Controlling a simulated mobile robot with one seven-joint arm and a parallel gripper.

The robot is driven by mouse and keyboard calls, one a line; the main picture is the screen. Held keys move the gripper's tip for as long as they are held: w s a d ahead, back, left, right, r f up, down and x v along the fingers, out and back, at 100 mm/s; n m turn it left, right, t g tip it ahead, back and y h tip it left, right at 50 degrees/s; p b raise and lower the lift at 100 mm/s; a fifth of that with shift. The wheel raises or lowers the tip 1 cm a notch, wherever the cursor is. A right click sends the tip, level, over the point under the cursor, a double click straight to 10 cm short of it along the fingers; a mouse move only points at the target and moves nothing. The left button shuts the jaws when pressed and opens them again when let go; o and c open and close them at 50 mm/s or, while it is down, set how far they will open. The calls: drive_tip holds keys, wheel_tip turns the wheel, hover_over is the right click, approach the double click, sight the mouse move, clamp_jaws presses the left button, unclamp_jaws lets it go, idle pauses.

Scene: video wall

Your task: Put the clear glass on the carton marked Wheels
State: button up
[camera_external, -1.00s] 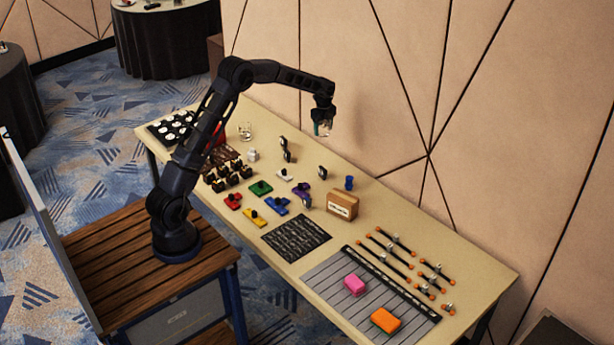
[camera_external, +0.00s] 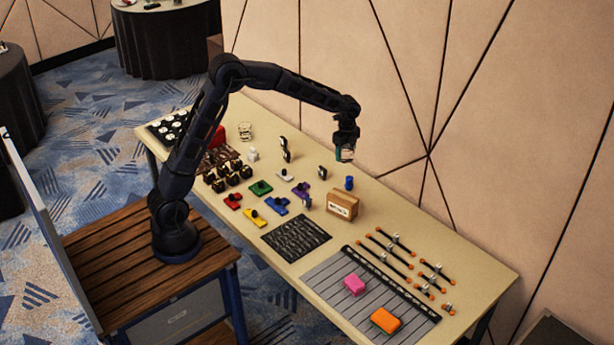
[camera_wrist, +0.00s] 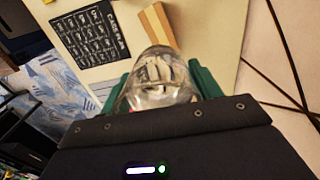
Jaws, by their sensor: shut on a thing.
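My gripper (camera_external: 345,153) is shut on a clear glass (camera_wrist: 158,88), which sits between the green fingers in the wrist view. In the external view the glass is too small to make out well. The gripper hangs above the far side of the table. A brown carton (camera_external: 342,205) with a pale label stands on the table, lower in the external picture than the gripper; the label's word is too small to read surely. The carton (camera_wrist: 160,24) also shows beyond the glass in the wrist view. The glass is above the table and apart from the carton.
A blue cup-like item (camera_external: 349,183) stands just behind the carton. Another clear glass (camera_external: 245,131) stands further left. Coloured blocks lie left of the carton, a black printed mat (camera_external: 296,237) in front, and orange-tipped rods (camera_external: 385,248) to the right. The wall is close behind.

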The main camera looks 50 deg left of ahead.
sight(343, 196)
wheel_tip(343, 196, down, 20)
drive_tip(key=shift+r, duration=0.2)
idle(0.5)
drive_tip(key=shift+f, duration=0.1)
drive_tip(key=o, duration=1.3)
drive_tip(key=shift+c, duration=0.2)
